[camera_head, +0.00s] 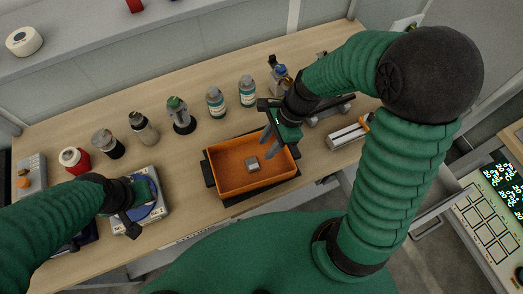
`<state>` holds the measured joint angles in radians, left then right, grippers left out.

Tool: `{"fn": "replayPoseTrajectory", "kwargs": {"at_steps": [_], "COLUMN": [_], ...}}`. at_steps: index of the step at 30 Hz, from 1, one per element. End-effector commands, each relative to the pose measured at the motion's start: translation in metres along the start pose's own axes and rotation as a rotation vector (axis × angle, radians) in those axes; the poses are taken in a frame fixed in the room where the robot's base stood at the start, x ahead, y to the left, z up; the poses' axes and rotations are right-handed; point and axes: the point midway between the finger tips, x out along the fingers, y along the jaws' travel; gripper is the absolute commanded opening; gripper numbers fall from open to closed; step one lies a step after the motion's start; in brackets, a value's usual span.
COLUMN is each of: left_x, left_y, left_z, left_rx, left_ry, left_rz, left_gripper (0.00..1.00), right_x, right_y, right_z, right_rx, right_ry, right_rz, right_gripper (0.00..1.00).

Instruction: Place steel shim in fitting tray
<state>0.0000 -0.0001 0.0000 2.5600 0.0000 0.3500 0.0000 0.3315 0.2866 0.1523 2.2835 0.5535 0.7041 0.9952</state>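A small grey metal block, which looks like the steel shim (252,164), lies on the floor of the orange fitting tray (225,190) at the middle front of the bench. My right gripper (270,146) points down over the tray's back right part. Its grey fingers look parted, with nothing seen between them, and stand apart from the shim. My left gripper (133,222) is low at the front left, over a white and blue device (153,210). Its fingertips are too dark and small to tell open from shut.
A grey rail-like device (347,134) lies to the right. Bare wooden bench (185,170) shows left of the tray.

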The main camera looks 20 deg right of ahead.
Motion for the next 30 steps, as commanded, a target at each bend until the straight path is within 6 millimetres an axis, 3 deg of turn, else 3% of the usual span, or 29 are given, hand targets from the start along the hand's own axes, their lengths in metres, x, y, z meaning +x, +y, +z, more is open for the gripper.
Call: {"fn": "replayPoseTrajectory", "kwargs": {"at_steps": [2,4,9,13,16,30], "left_x": [-0.001,0.000,0.000,0.000,0.000,0.000], "left_y": [0.000,0.000,0.000,0.000,0.000,0.000], "left_z": [0.000,0.000,0.000,0.000,0.000,0.000], "left_rx": [0.000,0.000,0.000,0.000,0.000,0.000], "left_ry": [0.000,0.000,0.000,0.000,0.000,0.000], "left_rz": [0.000,0.000,0.000,0.000,0.000,0.000], "left_gripper": [0.36,0.36,0.36,0.36,0.36,0.36], "right_x": [-0.004,-0.006,-0.017,-0.024,-0.024,-0.024], "right_y": [0.003,0.011,0.027,0.027,0.026,0.026], "right_z": [-0.002,-0.009,-0.025,-0.026,-0.026,-0.027], "right_rx": [-0.070,-0.291,-1.157,-1.576,-1.656,-1.646], "right_ry": [0.027,0.102,0.358,0.465,0.482,0.479], "right_rz": [0.000,0.004,0.066,0.120,0.135,0.134], "right_gripper": [0.36,0.36,0.36,0.36,0.36,0.36]}}
